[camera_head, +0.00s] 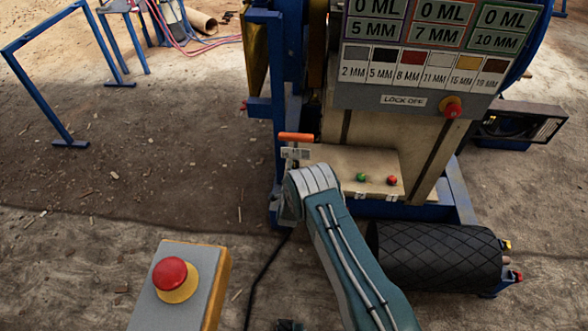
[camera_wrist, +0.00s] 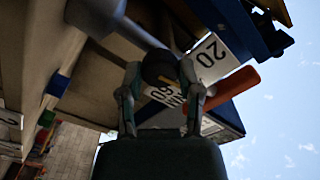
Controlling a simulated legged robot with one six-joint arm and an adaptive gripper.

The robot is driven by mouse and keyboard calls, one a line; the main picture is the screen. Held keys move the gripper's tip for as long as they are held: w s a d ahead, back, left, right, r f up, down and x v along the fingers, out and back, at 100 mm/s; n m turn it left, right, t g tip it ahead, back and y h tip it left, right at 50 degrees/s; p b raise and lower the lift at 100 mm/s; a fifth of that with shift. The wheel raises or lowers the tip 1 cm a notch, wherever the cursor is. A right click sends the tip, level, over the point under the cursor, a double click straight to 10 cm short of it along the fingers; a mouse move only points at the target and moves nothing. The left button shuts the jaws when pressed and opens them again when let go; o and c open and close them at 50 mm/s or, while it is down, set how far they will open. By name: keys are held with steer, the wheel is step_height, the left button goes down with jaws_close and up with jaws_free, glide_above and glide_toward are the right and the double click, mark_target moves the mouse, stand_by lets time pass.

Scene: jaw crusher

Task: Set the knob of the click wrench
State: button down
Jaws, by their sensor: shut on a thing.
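In the wrist view, my gripper (camera_wrist: 161,78) has its two fingers closed on the sides of a dark round knob (camera_wrist: 158,66). The click wrench's orange handle (camera_wrist: 234,89) sticks out to the right of the fingers. In the head view, the orange handle (camera_head: 296,137) lies level above a small white plate (camera_head: 295,153). There my arm's wrist covers the knob and my fingers. The knob's exact setting cannot be read.
The crusher's panel (camera_head: 420,95) rises behind, with a red lock-off button (camera_head: 451,107). A beige shelf (camera_head: 340,160) carries green and red buttons. A black roller (camera_head: 440,257) lies right of my arm. A box with a red stop button (camera_head: 171,273) is at the lower left.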

steer(key=shift+m, duration=0.6)
steer(key=shift+d, duration=0.1)
steer(key=shift+f, duration=0.1)
steer(key=shift+c, duration=1.3)
jaws_free()
steer(key=shift+s, duration=0.1)
steer(key=s, duration=1.1)
steer(key=shift+s+a, duration=0.25)
steer(key=shift+s, duration=0.1)
